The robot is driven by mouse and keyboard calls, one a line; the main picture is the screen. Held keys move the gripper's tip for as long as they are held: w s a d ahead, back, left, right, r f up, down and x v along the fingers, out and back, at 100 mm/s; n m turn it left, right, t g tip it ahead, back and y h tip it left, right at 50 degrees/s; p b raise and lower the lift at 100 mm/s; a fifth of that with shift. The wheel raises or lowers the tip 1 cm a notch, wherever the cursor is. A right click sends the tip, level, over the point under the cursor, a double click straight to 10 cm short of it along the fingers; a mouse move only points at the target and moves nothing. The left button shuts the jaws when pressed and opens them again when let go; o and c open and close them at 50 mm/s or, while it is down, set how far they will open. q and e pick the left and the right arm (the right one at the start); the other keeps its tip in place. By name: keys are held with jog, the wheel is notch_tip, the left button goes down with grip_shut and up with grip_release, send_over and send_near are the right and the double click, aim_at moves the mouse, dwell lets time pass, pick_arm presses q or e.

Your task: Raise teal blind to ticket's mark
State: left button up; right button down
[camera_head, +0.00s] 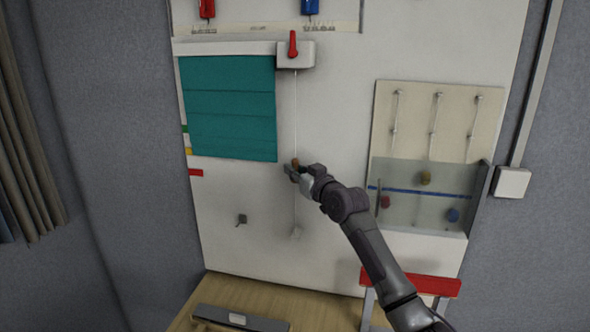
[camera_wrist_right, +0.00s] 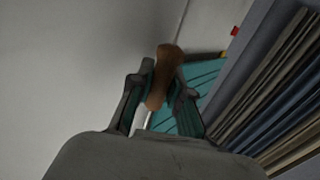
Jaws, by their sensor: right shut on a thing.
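Green (camera_head: 185,129), yellow (camera_head: 188,151) and red (camera_head: 196,173) marks run down the board's left side. A pull cord (camera_head: 295,110) drops from a white box with a red lever (camera_head: 293,45). My right gripper (camera_head: 294,170) is shut on the cord's brown wooden handle (camera_wrist_right: 166,72), below the box and right of the blind. The blind also shows behind it in the right wrist view (camera_wrist_right: 198,80). I cannot make out a ticket. My left gripper is not in view.
A panel with cords (camera_head: 436,120) and a clear bin with coloured knobs (camera_head: 425,200) is on the right. A small dark hook (camera_head: 241,219) sits below the blind. A red-topped stand (camera_head: 412,283) is at lower right, near my arm.

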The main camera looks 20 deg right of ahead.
jog(key=c, duration=1.1)
grip_release()
jog(key=s, duration=0.4)
jog(key=s+d, duration=0.1)
jog(key=s, duration=0.3)
jog(key=s+d, duration=0.1)
jog(key=s, duration=0.2)
jog(key=shift+s+d, duration=0.15)
jog(key=shift+s, duration=0.25)
